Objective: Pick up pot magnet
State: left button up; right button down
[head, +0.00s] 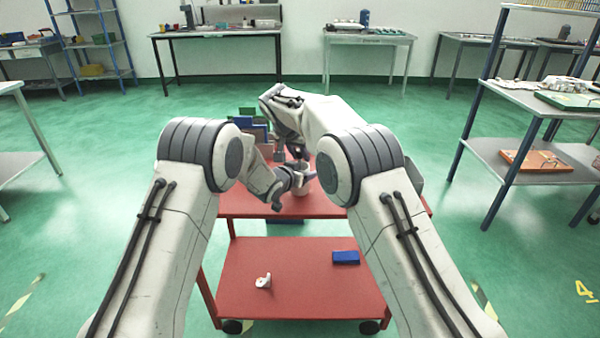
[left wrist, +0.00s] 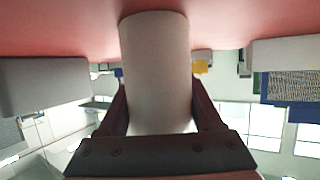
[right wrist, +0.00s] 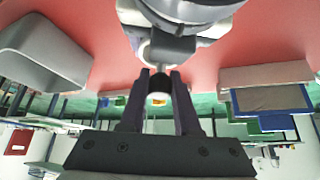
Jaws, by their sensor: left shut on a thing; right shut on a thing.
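In the right wrist view my right gripper (right wrist: 158,84) is shut on a small dark round piece with a pale end, which looks like the pot magnet (right wrist: 158,98). In the head view my right gripper (head: 298,154) is above the cart's top, and the piece is too small to make out clearly. My left gripper (left wrist: 158,112) is shut around a pale, plain cylinder (left wrist: 155,60), which seems to stand on the red top. The cylinder also shows partly in the head view (head: 302,189). The two grippers are close together, the right one farther back.
The red cart (head: 240,206) carries blue and green upright items (head: 255,130) at its back left and a grey bin (right wrist: 40,52) at its side. Its lower shelf holds a white bracket (head: 264,281) and a blue box (head: 346,257). Racks and benches stand around, with open floor between.

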jog(key=shift+r, duration=0.15)
dwell(0.8)
notch_tip(320, 180, up, 7)
jog(key=shift+d, duration=0.1)
jog(key=d, duration=1.8)
pick_arm(q)
jog(key=o, duration=1.5)
jog(key=shift+s+r, duration=0.1)
